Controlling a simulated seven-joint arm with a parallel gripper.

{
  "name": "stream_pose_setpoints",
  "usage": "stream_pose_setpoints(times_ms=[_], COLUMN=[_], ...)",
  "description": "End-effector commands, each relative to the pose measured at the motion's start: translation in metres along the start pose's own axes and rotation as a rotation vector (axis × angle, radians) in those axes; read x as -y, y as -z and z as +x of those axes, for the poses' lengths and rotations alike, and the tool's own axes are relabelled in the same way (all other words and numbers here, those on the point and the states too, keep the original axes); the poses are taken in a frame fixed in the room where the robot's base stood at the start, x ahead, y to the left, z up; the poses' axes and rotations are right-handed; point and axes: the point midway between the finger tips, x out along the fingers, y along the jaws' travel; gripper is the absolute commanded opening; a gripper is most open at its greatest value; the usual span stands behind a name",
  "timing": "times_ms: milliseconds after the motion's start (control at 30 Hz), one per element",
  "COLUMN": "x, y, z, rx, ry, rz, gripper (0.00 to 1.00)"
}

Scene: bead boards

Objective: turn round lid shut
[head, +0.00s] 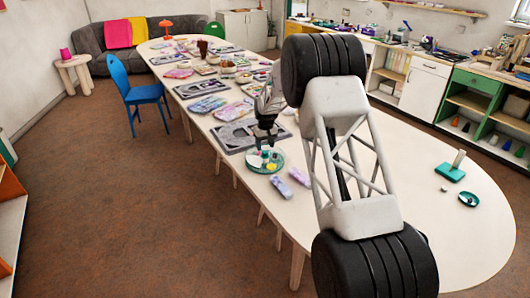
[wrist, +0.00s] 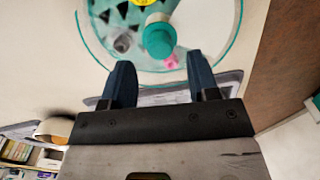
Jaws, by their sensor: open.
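A round tray with a teal rim (head: 250,165) lies on the long table, with small pieces in it. In the wrist view the round tray (wrist: 234,45) fills the top. A round teal cap-like piece (wrist: 158,36) is in it, just beyond the fingertips. I cannot tell if this is the round lid or whether it sits on something. My gripper (head: 266,140) is above the tray, pointing down. In the wrist view my gripper (wrist: 159,68) is open, its two dark blue fingers apart with nothing seen held.
A yellow piece (wrist: 143,2), a grey piece (wrist: 122,43) and a pink piece (wrist: 171,62) lie near the teal one. A grey board (head: 232,137) lies behind the tray and purple patterned pieces (head: 299,177) in front.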

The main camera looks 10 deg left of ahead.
Motion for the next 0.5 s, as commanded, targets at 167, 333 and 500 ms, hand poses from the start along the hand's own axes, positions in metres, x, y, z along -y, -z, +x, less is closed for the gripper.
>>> stream_pose_setpoints(times_ms=[167, 333, 500], x=[0.0, 0.0, 0.0], y=[0.0, 0.0, 0.0], z=[0.022, 0.034, 0.038], rx=[0.001, 0.0, 0.0], ry=[0.0, 0.0, 0.0], rz=[0.0, 0.0, 0.0], gripper=[0.55, 0.55, 0.55])
